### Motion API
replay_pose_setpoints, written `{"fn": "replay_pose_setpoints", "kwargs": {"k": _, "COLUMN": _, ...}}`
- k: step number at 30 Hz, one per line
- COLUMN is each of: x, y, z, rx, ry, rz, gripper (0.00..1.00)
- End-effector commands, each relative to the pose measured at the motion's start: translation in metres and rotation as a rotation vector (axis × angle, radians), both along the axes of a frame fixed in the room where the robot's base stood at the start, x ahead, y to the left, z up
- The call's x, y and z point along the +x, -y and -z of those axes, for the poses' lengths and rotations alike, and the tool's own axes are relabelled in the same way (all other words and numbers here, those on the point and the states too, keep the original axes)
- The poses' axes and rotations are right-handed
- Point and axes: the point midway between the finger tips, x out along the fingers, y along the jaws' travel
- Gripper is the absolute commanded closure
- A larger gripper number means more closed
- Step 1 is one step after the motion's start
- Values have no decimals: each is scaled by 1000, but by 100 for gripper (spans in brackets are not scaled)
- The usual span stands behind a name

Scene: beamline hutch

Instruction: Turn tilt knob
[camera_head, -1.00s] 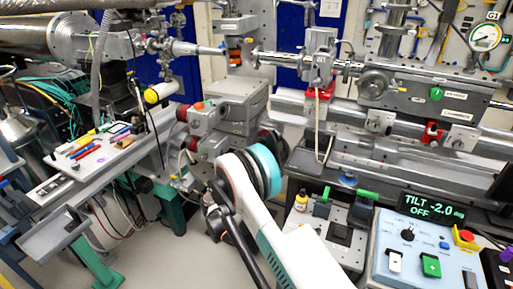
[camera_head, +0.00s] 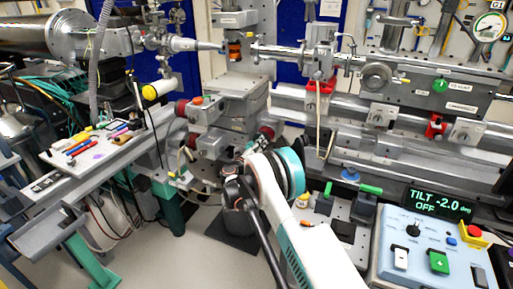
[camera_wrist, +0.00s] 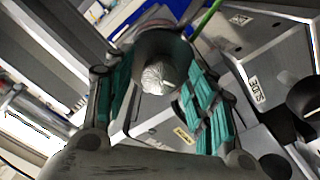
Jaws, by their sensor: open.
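In the wrist view a pale, ridged round knob (camera_wrist: 158,76) sits in front of a dark round collar. My gripper (camera_wrist: 156,82) is open, with its teal-padded fingers on either side of this knob. I cannot tell whether either finger touches it. A small yellow label, too small to read, is below the knob, and a "SLIDE" label (camera_wrist: 259,91) is to its right. The stage with red-ended knobs (camera_head: 186,108) stands just beyond the arm. A display (camera_head: 437,203) reads "TILT -2.0 deg OFF".
A control box (camera_head: 425,245) with switches and a red button is at the lower right. A long rail bench (camera_head: 400,140) runs along the right. A tray (camera_head: 62,160) of tools is at the left. A horizontal nozzle (camera_head: 200,45) points at the stage column.

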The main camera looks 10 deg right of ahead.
Motion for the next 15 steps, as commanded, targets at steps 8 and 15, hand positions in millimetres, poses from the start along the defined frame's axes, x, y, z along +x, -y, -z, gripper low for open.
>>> {"fn": "replay_pose_setpoints", "kwargs": {"k": 8, "x": 1, "y": 0, "z": 0, "rx": 0, "ry": 0, "rz": 0, "gripper": 54}}
{"fn": "replay_pose_setpoints", "kwargs": {"k": 15, "x": 1, "y": 0, "z": 0, "rx": 0, "ry": 0, "rz": 0, "gripper": 94}}
